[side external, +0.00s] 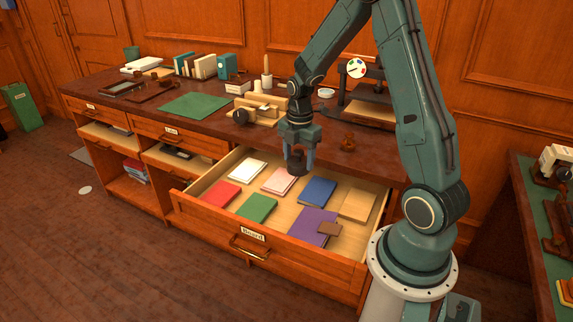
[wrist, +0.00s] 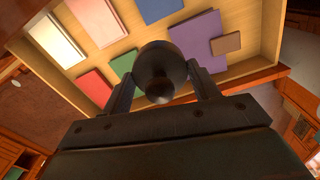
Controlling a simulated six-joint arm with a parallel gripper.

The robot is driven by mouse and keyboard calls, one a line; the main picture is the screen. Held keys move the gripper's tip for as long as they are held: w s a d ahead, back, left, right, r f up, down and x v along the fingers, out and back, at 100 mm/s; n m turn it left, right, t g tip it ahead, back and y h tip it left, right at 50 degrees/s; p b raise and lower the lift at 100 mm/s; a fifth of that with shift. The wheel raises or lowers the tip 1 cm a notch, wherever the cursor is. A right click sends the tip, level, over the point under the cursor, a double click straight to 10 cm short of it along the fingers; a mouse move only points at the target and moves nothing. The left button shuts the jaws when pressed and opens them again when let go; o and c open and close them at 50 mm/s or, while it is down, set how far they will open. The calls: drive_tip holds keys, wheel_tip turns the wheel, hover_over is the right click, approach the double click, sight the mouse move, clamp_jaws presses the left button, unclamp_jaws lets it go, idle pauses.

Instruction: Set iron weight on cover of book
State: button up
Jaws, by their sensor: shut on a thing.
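My gripper (side external: 298,160) is shut on a dark iron weight (side external: 297,168), held above the open drawer near its back edge. In the wrist view the round weight (wrist: 160,72) sits between both fingers of my gripper (wrist: 160,90). Several flat books lie apart in the drawer: white (side external: 247,170), pink (side external: 279,180), red (side external: 221,194), green (side external: 257,207), blue (side external: 317,192), tan (side external: 357,205) and purple (side external: 309,226). A small brown piece (side external: 329,229) lies on the purple one. Which book the task means cannot be told.
The drawer (side external: 270,252) is pulled out from a long wooden counter. A side table (side external: 540,225) is at right.

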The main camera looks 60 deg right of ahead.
drive_tip(key=s+a+f, duration=0.2)
drive_tip(key=s+a, duration=0.4)
drive_tip(key=shift+s+a+f, duration=0.25)
drive_tip(key=shift+a+f, duration=0.05)
drive_tip(key=shift+f, duration=0.35)
drive_tip(key=shift+f, duration=4.85)
drive_tip(key=o, duration=1.8)
drive_tip(key=shift+c, duration=0.2)
drive_tip(key=shift+r, duration=0.1)
wheel_tip(320, 180, up, 14)
drive_tip(key=shift+f, duration=0.2)
